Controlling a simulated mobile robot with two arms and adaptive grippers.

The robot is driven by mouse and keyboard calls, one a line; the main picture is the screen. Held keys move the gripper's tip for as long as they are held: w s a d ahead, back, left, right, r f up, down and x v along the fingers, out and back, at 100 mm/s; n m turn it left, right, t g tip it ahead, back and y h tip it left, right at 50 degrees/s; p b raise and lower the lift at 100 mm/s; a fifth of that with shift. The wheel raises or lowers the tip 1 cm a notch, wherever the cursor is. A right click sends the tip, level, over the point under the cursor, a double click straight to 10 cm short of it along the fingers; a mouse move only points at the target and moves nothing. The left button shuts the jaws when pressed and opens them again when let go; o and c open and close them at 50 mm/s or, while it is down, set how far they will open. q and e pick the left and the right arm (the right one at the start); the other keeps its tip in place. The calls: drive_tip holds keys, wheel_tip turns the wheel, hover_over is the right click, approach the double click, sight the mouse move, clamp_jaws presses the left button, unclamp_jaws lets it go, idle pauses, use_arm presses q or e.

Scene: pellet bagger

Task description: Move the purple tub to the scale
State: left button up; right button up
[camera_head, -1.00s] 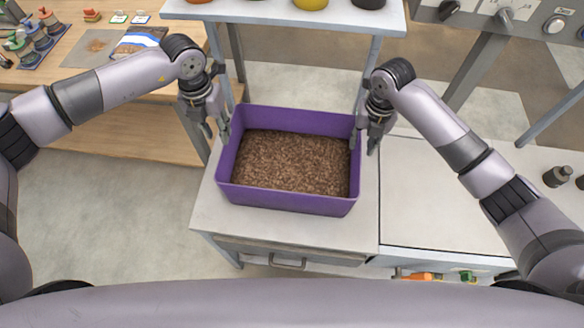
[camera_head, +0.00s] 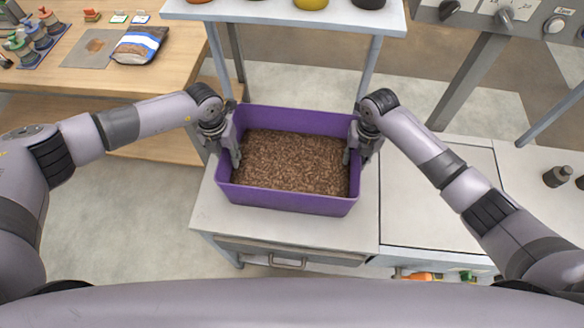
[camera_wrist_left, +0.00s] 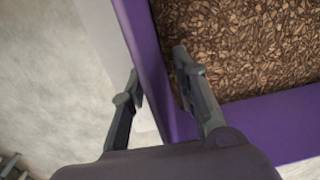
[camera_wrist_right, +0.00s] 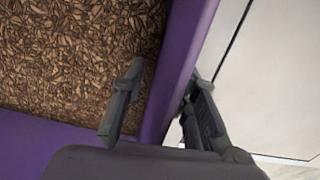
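The purple tub (camera_head: 290,201), full of brown pellets (camera_head: 290,162), stands upright on a light-topped bench. My left gripper (camera_head: 229,151) is at its left wall, fingers pointing down. In the left wrist view one finger is outside the wall and one inside, with a gap beside the wall (camera_wrist_left: 150,62). My right gripper (camera_head: 356,154) straddles the right wall the same way. In the right wrist view the inner finger stands clear of the wall (camera_wrist_right: 180,65), and the outer finger is close to it. I cannot identify the scale for certain.
A clear flat white panel (camera_head: 435,200) lies right of the tub. Behind stands a raised shelf (camera_head: 285,12) with several coloured containers. A wooden table (camera_head: 130,80) with a bag (camera_head: 139,45) is at left, a control panel (camera_head: 520,18) at upper right, and a dark bottle (camera_head: 557,176) at right.

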use_arm(q)
drive_tip(key=shift+c, duration=0.2)
use_arm(e)
drive_tip(key=shift+c, duration=0.2)
use_arm(q)
clamp_jaws()
use_arm(e)
clamp_jaws()
use_arm(q)
drive_tip(key=shift+w+r, duration=0.1)
drive_tip(key=shift+r, duration=0.05)
use_arm(e)
drive_tip(key=shift+w+r, duration=0.1)
drive_tip(key=shift+r, duration=0.05)
